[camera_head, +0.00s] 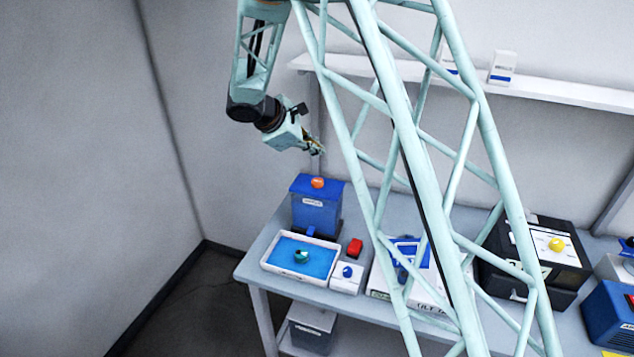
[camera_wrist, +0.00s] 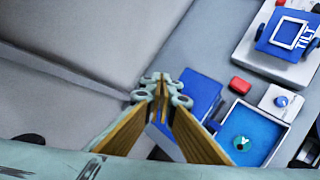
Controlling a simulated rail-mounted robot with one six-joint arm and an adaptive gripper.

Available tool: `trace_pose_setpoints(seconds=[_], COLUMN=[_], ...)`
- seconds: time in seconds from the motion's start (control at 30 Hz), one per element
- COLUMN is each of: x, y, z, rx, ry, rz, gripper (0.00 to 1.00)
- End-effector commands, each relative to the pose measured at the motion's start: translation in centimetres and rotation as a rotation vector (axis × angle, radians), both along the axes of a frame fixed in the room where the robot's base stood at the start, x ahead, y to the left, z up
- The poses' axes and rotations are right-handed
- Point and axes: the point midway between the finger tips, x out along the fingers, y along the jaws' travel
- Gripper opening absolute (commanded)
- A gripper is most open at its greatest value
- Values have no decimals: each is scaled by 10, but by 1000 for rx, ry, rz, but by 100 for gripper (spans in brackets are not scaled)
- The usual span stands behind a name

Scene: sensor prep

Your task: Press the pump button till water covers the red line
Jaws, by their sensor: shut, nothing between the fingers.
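Right of the tray, a small white box (camera_head: 340,284) bears a round blue button (camera_head: 347,271). I cannot tell which control is the pump button, and I cannot make out a red line. My gripper (camera_head: 319,151) is shut and empty, above the blue box and apart from it. It also shows in the wrist view (camera_wrist: 162,90).
A red block (camera_head: 355,247) sits behind the white box. A white tilt unit with blue parts (camera_head: 408,252) and a black box with a yellow knob (camera_head: 557,244) stand further right. A wall shelf (camera_head: 560,92) runs above. The air above the tray looks clear.

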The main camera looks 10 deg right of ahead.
Motion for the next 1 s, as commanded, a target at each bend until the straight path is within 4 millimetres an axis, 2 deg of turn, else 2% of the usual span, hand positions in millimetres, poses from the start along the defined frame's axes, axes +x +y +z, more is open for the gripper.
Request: trace_pose_setpoints(seconds=[0.27,0.47,1.0], x=[0,0,0], y=[0,0,0], z=[-3,-14,-61], rx=[0,0,0], ry=[0,1,2], rz=[0,0,0], gripper=[0,0,0])
